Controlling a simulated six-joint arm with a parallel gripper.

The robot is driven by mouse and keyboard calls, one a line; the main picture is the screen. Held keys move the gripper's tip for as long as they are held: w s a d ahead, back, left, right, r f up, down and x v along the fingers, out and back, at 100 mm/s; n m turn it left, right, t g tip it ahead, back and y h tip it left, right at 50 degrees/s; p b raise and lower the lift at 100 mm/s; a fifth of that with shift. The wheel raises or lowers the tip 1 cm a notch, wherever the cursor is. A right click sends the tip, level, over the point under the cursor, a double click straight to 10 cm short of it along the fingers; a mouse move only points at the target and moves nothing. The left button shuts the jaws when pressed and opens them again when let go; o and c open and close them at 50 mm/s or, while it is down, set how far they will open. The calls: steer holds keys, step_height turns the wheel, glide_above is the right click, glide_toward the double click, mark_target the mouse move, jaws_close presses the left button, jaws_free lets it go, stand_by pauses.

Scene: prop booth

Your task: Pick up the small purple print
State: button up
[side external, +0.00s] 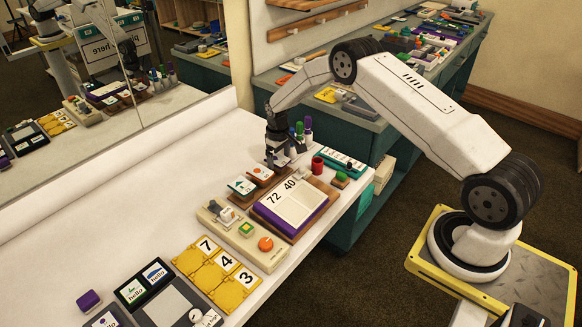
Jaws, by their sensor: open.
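Several purple things show, and I cannot tell for sure which is the small purple print. A small purple block (88,300) lies alone on the white table at the lower left. A white card with purple marks (103,321) is near it, cut off by the bottom edge. A larger purple-edged board (297,214) bears white pages numbered 72 and 40. My gripper (277,164) is open, pointing down at the table's far side, just behind the small cards and far from the purple block. Its fingertips are small, and I see nothing held between them.
Upright markers (307,131) and a red cup (318,163) stand right of my gripper. A beige panel with buttons (242,237), yellow number tiles (217,273) and dark trays (145,285) line the front. The table's left part (90,220) is bare; a mirror stands behind.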

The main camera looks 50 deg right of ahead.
steer(key=c, duration=1)
steer(key=shift+c, duration=0.2)
steer(key=shift+r, duration=0.1)
steer(key=shift+r, duration=0.8)
steer(key=s+a+r, duration=0.3)
steer(key=s+r, duration=0.8)
steer(key=s, duration=0.2)
steer(key=shift+s+r, duration=0.3)
steer(key=shift+r, duration=0.05)
steer(key=shift+a, duration=0.1)
